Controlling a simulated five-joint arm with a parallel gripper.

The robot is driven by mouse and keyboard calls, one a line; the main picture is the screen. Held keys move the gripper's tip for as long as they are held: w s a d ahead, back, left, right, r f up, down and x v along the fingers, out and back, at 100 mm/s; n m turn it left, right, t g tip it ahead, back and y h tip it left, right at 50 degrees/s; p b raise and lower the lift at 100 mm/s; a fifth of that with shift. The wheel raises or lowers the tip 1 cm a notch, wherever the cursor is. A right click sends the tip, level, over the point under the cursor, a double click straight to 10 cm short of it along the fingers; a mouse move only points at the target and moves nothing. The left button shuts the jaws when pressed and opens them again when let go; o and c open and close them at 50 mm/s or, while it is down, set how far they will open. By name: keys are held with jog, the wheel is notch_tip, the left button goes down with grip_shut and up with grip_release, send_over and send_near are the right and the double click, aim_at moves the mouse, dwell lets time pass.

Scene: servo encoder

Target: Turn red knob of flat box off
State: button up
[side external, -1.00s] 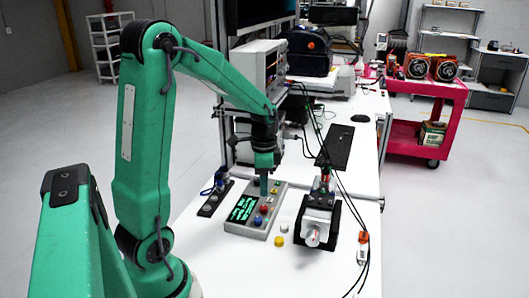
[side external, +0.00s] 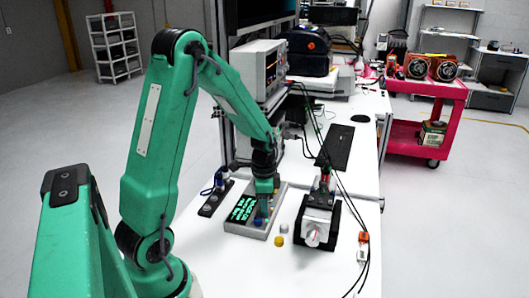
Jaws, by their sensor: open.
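The flat box (side external: 246,231) is a grey control box on the white table, with green text on a dark display (side external: 242,209). A blue knob (side external: 258,222) shows near its front edge. The red knob is hidden behind my gripper's fingers. My gripper (side external: 263,213) points down over the box, just behind the blue knob, with its fingers low at the red knob's place. It is open; I cannot tell whether the fingers touch the knob.
A motor in a black mount (side external: 316,226) stands close to the right of the box. A yellow button-like piece (side external: 279,241) lies in front. A dark strip with knobs (side external: 214,199) lies to the left. Cables hang at the right.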

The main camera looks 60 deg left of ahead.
grip_shut()
jog(key=shift+n, duration=0.3)
jog(key=n, duration=1.1)
dwell(0.5)
dwell(0.4)
grip_release()
